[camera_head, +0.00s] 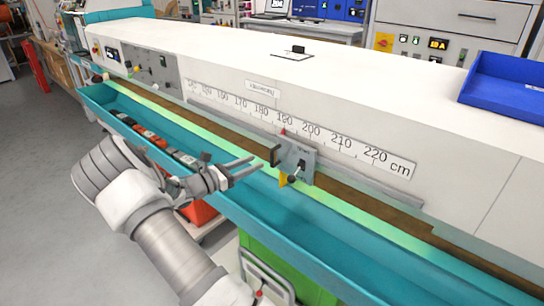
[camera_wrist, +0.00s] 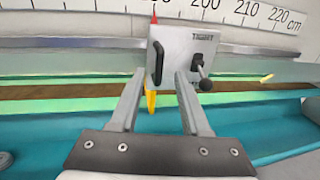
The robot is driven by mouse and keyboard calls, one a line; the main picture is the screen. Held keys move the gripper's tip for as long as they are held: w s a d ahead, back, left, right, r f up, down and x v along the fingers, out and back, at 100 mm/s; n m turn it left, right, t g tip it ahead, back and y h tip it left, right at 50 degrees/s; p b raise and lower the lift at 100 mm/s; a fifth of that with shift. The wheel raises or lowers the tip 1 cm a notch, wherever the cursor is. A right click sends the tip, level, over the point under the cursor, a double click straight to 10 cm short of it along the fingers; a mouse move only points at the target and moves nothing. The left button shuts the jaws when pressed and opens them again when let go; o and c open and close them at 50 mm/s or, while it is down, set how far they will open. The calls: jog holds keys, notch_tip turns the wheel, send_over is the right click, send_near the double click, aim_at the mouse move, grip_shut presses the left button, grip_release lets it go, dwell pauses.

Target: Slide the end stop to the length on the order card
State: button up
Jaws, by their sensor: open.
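The end stop (camera_head: 296,160) is a grey plate with a black handle, a ball-ended lever, a red pointer on top and a yellow tab below. It sits on the rail under the white scale (camera_head: 345,145), with its pointer near the 190 mark. It also shows in the wrist view (camera_wrist: 182,58). My gripper (camera_head: 254,166) is open and empty, just left of and in front of the stop, apart from it. In the wrist view its fingertips (camera_wrist: 160,76) frame the black handle (camera_wrist: 158,62) from the front. I cannot make out an order card.
A teal trough (camera_head: 345,230) runs along the machine's front, with several dark and red items (camera_head: 150,138) in its left part. A blue tray (camera_head: 505,88) and a small black object (camera_head: 298,50) are on the white top. The rail is clear on both sides of the stop.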

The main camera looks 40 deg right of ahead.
aim_at(272, 152)
jog(key=d, duration=0.5)
jog(key=s+d, duration=0.1)
jog(key=d, duration=0.2)
jog(key=shift+d+b, duration=0.15)
jog(key=shift+b, duration=0.15)
grip_shut()
jog(key=shift+w, duration=0.1)
dwell(0.9)
